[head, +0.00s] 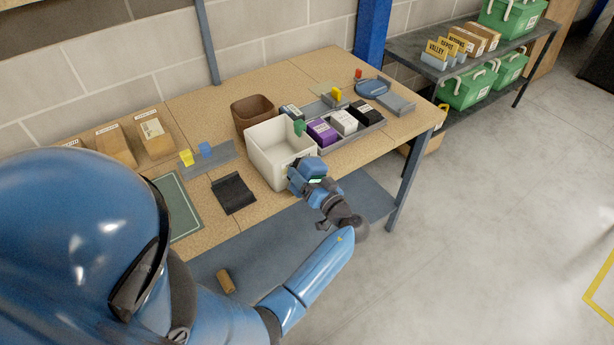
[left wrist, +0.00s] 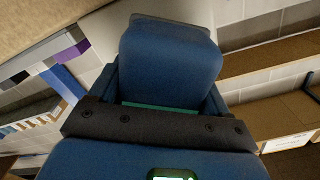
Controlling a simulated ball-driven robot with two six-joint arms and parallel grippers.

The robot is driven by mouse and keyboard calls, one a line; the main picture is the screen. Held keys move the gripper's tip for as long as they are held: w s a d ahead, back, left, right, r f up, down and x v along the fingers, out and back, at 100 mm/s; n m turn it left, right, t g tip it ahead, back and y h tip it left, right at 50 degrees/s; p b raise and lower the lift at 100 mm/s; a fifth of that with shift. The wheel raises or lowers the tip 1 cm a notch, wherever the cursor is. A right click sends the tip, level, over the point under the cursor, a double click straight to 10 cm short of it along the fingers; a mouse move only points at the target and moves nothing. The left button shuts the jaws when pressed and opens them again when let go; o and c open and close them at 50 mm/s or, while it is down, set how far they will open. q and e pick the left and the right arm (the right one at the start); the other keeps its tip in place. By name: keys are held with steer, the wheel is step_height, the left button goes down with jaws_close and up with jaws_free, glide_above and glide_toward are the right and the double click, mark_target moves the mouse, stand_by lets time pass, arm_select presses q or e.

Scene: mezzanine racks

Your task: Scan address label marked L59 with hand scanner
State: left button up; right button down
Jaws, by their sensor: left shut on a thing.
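My left gripper (head: 306,172) is in front of the white bin (head: 268,162), near the table's front edge. It is shut on a dark blue, blocky thing (left wrist: 170,62) that appears to be the hand scanner. The blue thing has a grey edge at its far end and sits between the fingers in the left wrist view. Several cartons stand at the table's back left; one carton (head: 156,142) bears a pale label (head: 152,128). No label reading L59 is legible. A labelled carton (left wrist: 286,142) also shows at the wrist view's right edge. My right gripper is out of view.
A brown bin (head: 253,112) stands behind the white bin. A grey tray holds purple (head: 322,132), white and black boxes to its right. A dark pad (head: 233,193) and green mat (head: 178,208) lie left.

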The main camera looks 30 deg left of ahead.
arm_select(q)
steer(key=shift+w+a, duration=0.25)
steer(key=shift+a, duration=0.35)
stand_by(0.4)
steer(key=shift+d, duration=0.1)
steer(key=b+v, duration=0.1)
steer(key=v, duration=0.6)
steer(key=shift+b, duration=0.35)
steer(key=shift+w, duration=0.1)
stand_by(0.9)
